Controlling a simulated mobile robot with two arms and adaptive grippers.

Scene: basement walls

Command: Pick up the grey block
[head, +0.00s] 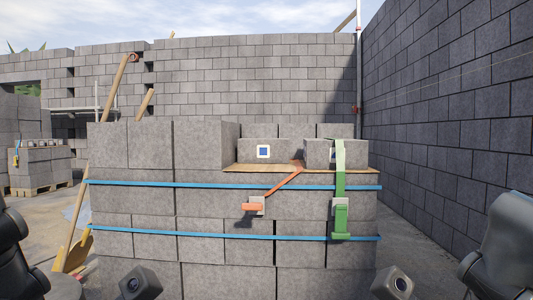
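Several grey blocks make up a strapped stack in the middle of the head view. On its top right, a grey block (285,153) shows a white square marker with a blue centre on its front face. To its right, a second grey block (357,154) sits by a thin brown board (240,168), with a green strap (340,180) over it. The strap partly covers a similar marker. Which one is the task's block I cannot tell. Dark parts of my arms show at both lower sides.
Two blue bands (200,234) run around the stack. An orange strap (284,180) hangs from the board. Wooden-handled tools (112,88) lean at the stack's left. A block wall (455,120) stands close on the right, with a floor strip (415,245) between.

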